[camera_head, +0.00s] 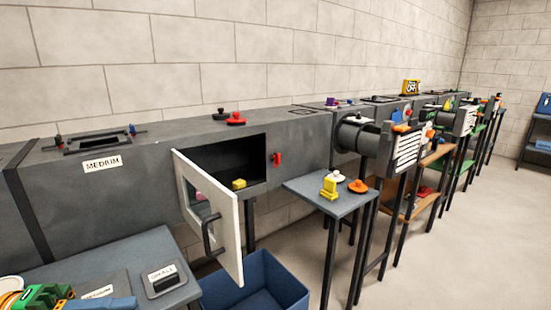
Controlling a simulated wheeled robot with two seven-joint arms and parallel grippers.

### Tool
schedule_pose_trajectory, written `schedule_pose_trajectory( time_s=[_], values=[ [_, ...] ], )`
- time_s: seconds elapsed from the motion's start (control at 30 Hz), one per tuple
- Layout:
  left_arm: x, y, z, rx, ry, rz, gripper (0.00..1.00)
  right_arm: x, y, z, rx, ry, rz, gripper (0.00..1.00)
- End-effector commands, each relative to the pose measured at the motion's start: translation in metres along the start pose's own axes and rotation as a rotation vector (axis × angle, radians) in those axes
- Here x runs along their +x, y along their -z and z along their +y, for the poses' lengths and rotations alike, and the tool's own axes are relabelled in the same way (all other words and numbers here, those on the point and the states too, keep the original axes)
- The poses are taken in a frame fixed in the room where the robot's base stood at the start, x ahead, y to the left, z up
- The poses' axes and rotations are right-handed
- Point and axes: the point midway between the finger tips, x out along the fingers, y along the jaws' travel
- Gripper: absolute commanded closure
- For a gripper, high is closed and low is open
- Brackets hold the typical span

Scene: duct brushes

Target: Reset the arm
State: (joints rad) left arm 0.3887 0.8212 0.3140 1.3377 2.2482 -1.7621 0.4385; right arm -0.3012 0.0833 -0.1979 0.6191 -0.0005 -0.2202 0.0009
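Neither of my grippers can be made out in the head view. A grey duct (105,200) with a "MEDIUM" label (103,164) runs along the wall. Its white-framed door (226,225) stands open, hinged at the left of the opening, with a dark handle. A yellow piece (239,184) lies inside the opening. A red latch (277,158) sits right of the opening. On a small grey side table (335,205) are a yellow piece (329,187), a white knobbed piece (338,176) and an orange knobbed piece (357,186).
A grey table (140,255) at the lower left holds a "SMALL" labelled block (164,279) and a green and orange object (42,298), cut off by the frame. A blue bin (262,282) is below the door. More duct stations (405,145) continue right. Floor at right is clear.

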Motion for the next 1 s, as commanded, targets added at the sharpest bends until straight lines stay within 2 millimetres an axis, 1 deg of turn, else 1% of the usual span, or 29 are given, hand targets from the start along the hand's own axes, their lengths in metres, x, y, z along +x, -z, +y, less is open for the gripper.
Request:
schedule_pose_trajectory(
  time_s=[0.03, 0.17, 0.27, 0.37, 0.47, 0.5, 0.57, 0.6, 0.67, 0.7, 0.8, 0.9, 1.0],
  values=[
    [0.005, -0.001, -0.01, -0.008, 0.027, -0.004, 1.0, 0.0, 0.0, 0.0, 0.0, 0.0, -0.001, 0.15],
    [0.016, -0.003, -0.038, -0.024, 0.11, -0.008, 1.0, 0.0, 0.0, 0.0, 0.0, 0.0, 0.001, 0.15],
    [0.025, -0.006, -0.062, -0.031, 0.183, -0.014, 1.0, 0.0, 0.003, 0.0, 0.0, 0.0, 0.007, 0.15],
    [0.036, -0.013, -0.093, -0.038, 0.278, -0.026, 1.0, 0.0, 0.005, 0.0, 0.0, -0.001, 0.01, 0.15],
    [0.047, -0.023, -0.133, -0.035, 0.399, -0.045, 1.0, 0.0, 0.005, 0.0, -0.001, 0.0, 0.01, 0.15],
    [0.051, -0.029, -0.15, -0.029, 0.454, -0.054, 1.0, 0.0, 0.005, 0.0, -0.001, 0.0, 0.01, 0.15],
    [0.057, -0.04, -0.177, -0.014, 0.544, -0.072, 1.0, 0.0, 0.004, 0.0, 0.0, 0.0, 0.009, 0.15],
    [0.06, -0.049, -0.197, 0.003, 0.61, -0.086, 1.0, 0.0, 0.004, 0.0, 0.0, 0.001, 0.009, 0.15],
    [0.065, -0.064, -0.227, 0.04, 0.717, -0.111, 1.0, 0.0, 0.004, -0.001, 0.0, 0.001, 0.009, 0.15],
    [0.067, -0.075, -0.246, 0.071, 0.79, -0.126, 1.0, 0.0, 0.004, -0.001, 0.0, 0.001, 0.008, 0.15],
    [0.069, -0.098, -0.281, 0.166, 0.955, -0.155, 1.0, 0.0, 0.004, -0.001, 0.0, 0.002, 0.008, 0.15],
    [0.068, -0.114, -0.3, 0.265, 1.087, -0.162, 1.0, 0.0, 0.003, -0.002, 0.0, 0.003, 0.007, 0.15],
    [0.066, -0.125, -0.308, 0.353, 1.194, -0.154, 1.0, 0.0, 0.003, -0.002, 0.0, 0.003, 0.006, 0.15]
  ],
)
